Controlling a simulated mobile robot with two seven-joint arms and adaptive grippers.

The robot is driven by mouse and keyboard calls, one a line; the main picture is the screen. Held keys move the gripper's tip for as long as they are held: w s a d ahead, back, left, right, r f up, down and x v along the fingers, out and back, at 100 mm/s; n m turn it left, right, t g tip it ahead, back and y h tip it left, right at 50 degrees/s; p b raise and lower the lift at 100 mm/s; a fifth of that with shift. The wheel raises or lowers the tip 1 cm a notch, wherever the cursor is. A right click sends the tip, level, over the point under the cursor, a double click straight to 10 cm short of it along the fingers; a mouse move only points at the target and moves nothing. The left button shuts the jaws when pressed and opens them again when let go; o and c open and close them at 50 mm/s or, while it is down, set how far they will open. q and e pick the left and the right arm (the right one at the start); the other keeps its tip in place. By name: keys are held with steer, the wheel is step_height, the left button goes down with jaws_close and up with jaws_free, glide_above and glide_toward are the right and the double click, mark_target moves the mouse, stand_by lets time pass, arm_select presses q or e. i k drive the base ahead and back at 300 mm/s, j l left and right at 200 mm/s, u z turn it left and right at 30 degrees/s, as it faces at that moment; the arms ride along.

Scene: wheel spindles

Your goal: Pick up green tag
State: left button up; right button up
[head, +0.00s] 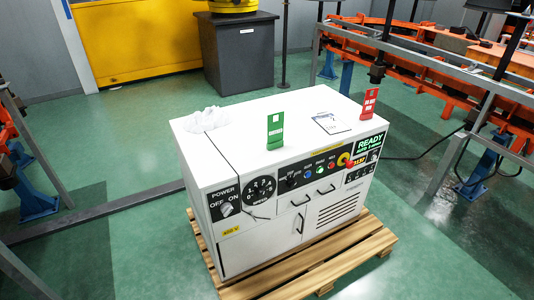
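The green tag (275,131) stands upright on the top of the white control cabinet (255,115), close to its front edge and a little left of the middle. It is a flat piece with a white label on its lower half and what looks like a hole near its top. Nothing touches it from the sides. Neither of my grippers shows in the head view.
A red tag (370,103) stands at the cabinet top's right end. A small white card (331,123) lies between the tags, and a crumpled white cloth (206,119) lies at left. The cabinet stands on a wooden pallet (350,262). An orange conveyor (420,60) runs behind at right.

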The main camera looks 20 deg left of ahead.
mark_target(275, 129)
steer(key=k+z, duration=0.1)
steer(key=z, duration=0.35)
steer(key=k+z, duration=0.1)
steer(key=z, duration=0.4)
steer(key=k+z, duration=0.1)
steer(key=z, duration=0.35)
steer(key=k+j, duration=0.1)
steer(key=j, duration=0.25)
steer(key=k+j+z, duration=0.15)
steer(key=j, duration=0.25)
steer(key=k+j, duration=0.1)
steer(key=j, duration=0.25)
steer(key=k+j+z, duration=0.15)
steer(key=j, duration=0.25)
steer(key=k+j, duration=0.1)
steer(key=j, duration=0.25)
steer(key=z, duration=0.05)
